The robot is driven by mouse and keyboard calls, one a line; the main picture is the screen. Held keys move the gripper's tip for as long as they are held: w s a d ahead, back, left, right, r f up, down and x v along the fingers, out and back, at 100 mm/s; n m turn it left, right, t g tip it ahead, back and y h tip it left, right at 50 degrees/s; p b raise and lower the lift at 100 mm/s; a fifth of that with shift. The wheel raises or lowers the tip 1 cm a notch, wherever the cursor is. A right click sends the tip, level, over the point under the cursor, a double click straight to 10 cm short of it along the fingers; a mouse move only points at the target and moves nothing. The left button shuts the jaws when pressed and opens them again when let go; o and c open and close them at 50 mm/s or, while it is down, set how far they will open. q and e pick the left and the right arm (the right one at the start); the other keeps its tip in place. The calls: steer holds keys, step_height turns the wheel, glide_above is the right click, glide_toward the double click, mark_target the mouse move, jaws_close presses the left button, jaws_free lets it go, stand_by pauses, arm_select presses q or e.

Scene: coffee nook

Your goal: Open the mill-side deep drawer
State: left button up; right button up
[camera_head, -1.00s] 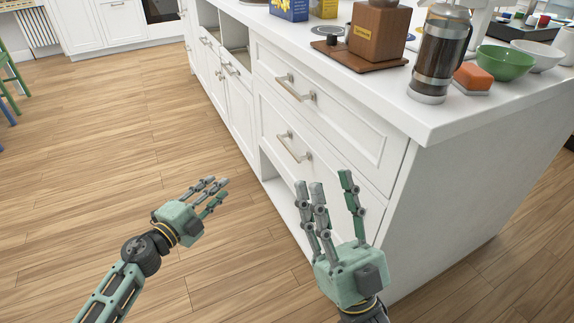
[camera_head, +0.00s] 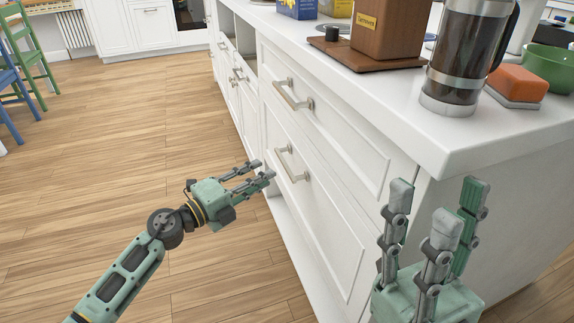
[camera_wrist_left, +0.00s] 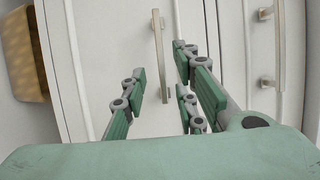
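The mill-side deep drawer (camera_head: 308,215) is the tall lower white front under the counter. It looks shut, and its bar handle (camera_head: 291,164) is clear of both grippers. My left gripper (camera_head: 260,172) is open, just left of this handle, with its fingers pointing toward the drawer. In the left wrist view the handle (camera_wrist_left: 161,50) stands upright ahead, in line with the gap between the open fingers (camera_wrist_left: 162,82); I cannot tell whether they touch it. My right gripper (camera_head: 438,212) is open and empty, fingers up, near the cabinet corner.
The shallower upper drawer, with its handle (camera_head: 292,95), is directly above and looks shut. On the counter (camera_head: 390,115) stand the wooden mill (camera_head: 390,30), a French press (camera_head: 466,55), an orange sponge (camera_head: 518,82) and a green bowl (camera_head: 550,65).

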mark_target(283, 165)
arm_select(q)
steer(key=b+x, duration=0.2)
steer(key=x, duration=0.5)
steer(key=shift+w, duration=0.1)
jaws_close()
stand_by(0.5)
